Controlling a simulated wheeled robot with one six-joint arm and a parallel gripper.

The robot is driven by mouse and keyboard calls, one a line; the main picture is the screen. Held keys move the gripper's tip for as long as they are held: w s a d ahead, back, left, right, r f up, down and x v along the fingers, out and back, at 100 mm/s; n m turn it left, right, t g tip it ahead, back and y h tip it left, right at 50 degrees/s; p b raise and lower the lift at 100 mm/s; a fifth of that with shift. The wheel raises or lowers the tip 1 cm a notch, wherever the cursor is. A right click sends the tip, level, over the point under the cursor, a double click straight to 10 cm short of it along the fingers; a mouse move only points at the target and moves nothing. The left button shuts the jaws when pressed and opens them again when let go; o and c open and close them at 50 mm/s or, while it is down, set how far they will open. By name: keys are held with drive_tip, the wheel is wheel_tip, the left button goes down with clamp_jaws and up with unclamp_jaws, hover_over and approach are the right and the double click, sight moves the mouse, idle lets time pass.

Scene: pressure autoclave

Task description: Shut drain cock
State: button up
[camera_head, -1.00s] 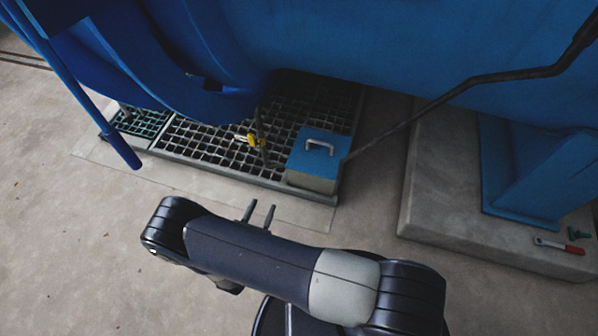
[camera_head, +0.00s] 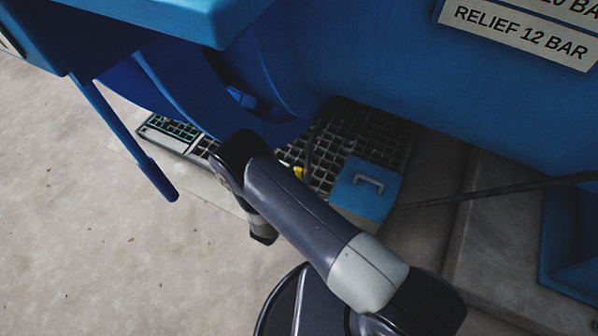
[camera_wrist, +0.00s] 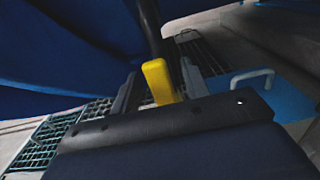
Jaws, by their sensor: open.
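The drain cock shows as a yellow lever handle (camera_head: 299,172) over the floor grating, beside a dark vertical pipe (camera_head: 309,145) under the blue vessel. My arm covers part of it in the head view. In the wrist view the yellow handle (camera_wrist: 159,82) stands upright, tilted a little, between the two fingers of my gripper (camera_wrist: 158,85). The fingers are apart, one on each side of the handle. I cannot tell whether either finger touches it. The gripper is hidden behind my arm in the head view. The cock's body is not clearly visible.
The blue vessel (camera_head: 390,75) hangs low overhead. A blue bar (camera_head: 130,140) slants down at left. A dark rod (camera_head: 500,190) runs to the right. Open floor lies at left.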

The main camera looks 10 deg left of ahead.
drive_tip(key=shift+w, duration=0.2)
clamp_jaws()
idle(0.4)
